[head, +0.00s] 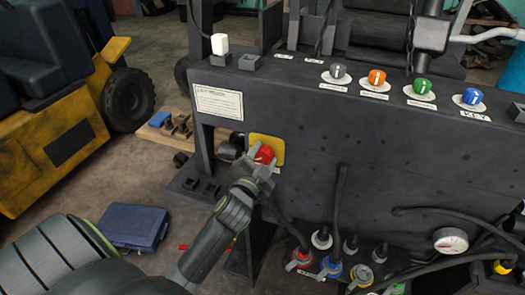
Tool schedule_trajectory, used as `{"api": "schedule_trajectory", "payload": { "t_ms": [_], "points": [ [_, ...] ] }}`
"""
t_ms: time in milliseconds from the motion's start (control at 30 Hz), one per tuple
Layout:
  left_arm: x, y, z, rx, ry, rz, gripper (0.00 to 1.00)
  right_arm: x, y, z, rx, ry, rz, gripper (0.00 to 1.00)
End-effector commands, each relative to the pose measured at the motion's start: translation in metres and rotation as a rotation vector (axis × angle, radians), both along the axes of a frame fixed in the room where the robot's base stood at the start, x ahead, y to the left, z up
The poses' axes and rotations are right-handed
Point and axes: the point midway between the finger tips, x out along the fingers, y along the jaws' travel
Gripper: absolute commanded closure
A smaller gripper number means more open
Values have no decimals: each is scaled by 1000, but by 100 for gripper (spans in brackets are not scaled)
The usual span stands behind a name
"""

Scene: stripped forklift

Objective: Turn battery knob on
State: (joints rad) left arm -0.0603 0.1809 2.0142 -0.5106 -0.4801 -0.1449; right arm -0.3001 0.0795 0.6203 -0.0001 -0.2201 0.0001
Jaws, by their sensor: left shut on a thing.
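The battery knob (264,154) is red and sits on a yellow plate (278,146) on the left part of the dark forklift panel. My left gripper (261,160) is at the knob, with its fingers around it and shut on it. The gripper hides part of the knob and the lower left of the plate. I cannot tell the knob's turned position. My right gripper is not in view.
Grey, orange (376,77), green (421,86) and blue (472,96) knobs line the top ledge. Hoses and coloured connectors hang below around a gauge (450,240). A blue case (133,227) lies on the floor at left, near a yellow vehicle (50,130).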

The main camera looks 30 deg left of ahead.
Motion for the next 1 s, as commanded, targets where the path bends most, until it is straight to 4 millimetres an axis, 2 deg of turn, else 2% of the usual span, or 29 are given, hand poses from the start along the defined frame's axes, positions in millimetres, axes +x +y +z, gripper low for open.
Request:
{"api": "schedule_trajectory", "payload": {
  "t_ms": [100,500,1000],
  "points": [
    [0,0,3,108,27,0,76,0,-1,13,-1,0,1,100],
    [0,-1,0,433,106,0,76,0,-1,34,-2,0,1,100],
    [0,-1,-2,614,147,0,76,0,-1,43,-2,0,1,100]
  ]
}}
